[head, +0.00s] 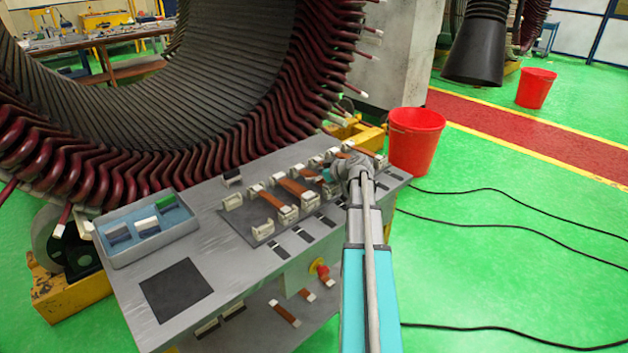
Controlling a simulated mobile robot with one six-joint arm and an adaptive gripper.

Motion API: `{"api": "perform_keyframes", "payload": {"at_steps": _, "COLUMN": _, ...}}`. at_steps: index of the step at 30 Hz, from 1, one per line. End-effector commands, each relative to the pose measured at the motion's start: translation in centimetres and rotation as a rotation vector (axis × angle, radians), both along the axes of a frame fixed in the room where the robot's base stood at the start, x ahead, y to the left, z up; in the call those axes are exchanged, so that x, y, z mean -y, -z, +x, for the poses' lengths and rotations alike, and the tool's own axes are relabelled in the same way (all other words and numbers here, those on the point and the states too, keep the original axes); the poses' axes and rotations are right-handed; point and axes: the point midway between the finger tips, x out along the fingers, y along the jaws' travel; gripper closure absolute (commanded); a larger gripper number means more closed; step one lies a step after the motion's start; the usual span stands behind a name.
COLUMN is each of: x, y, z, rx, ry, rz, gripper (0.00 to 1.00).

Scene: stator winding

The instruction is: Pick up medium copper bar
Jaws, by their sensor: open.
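Several copper bars lie in pairs of white holders on the grey workbench. One bar (272,199) is at the near end of the row. A second bar (294,187) lies beside it, and another bar (311,171) lies farther along. One more (367,152) shows at the far end, behind my gripper. Which bar is the medium one I cannot tell for certain. My gripper (333,175) is open over the far half of the row, close to the holders. My wrist hides its jaws in part, and some holders behind it. I see no bar held in it.
A blue-grey tray (125,258) with blocks sits at the bench's left. The large stator (245,130) rises close behind the bench. A red bucket (415,140) stands past the bench's right end. Black cables (480,191) cross the green floor.

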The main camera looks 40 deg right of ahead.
Motion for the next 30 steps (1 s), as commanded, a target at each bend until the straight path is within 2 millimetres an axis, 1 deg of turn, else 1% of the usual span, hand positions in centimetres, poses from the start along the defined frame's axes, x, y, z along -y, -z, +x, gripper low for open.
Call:
{"api": "perform_keyframes", "payload": {"at_steps": 12, "x": -0.07, "y": -0.04, "z": 0.02, "rx": 0.0, "ry": -0.001, "rz": 0.0, "gripper": 0.11}}
{"api": "perform_keyframes", "payload": {"at_steps": 20, "x": -0.1, "y": -0.04, "z": 0.03, "rx": 0.0, "ry": -0.001, "rz": 0.0, "gripper": 0.59}}
{"api": "perform_keyframes", "payload": {"at_steps": 21, "x": -0.1, "y": -0.03, "z": 0.04, "rx": 0.0, "ry": -0.001, "rz": 0.0, "gripper": 0.66}}
{"api": "perform_keyframes", "payload": {"at_steps": 23, "x": -0.1, "y": -0.03, "z": 0.04, "rx": 0.0, "ry": -0.001, "rz": 0.0, "gripper": 0.77}}
{"api": "perform_keyframes", "payload": {"at_steps": 24, "x": -0.12, "y": -0.03, "z": 0.04, "rx": 0.0, "ry": -0.001, "rz": 0.0, "gripper": 0.85}}
{"api": "perform_keyframes", "payload": {"at_steps": 26, "x": -0.12, "y": -0.02, "z": 0.05, "rx": 0.0, "ry": -0.001, "rz": 0.0, "gripper": 0.96}}
{"api": "perform_keyframes", "payload": {"at_steps": 27, "x": -0.12, "y": -0.02, "z": 0.05, "rx": 0.0, "ry": -0.001, "rz": 0.0, "gripper": 1.0}}
{"api": "perform_keyframes", "payload": {"at_steps": 30, "x": -0.13, "y": -0.02, "z": 0.06, "rx": 0.0, "ry": -0.003, "rz": -0.001, "gripper": 1.0}}
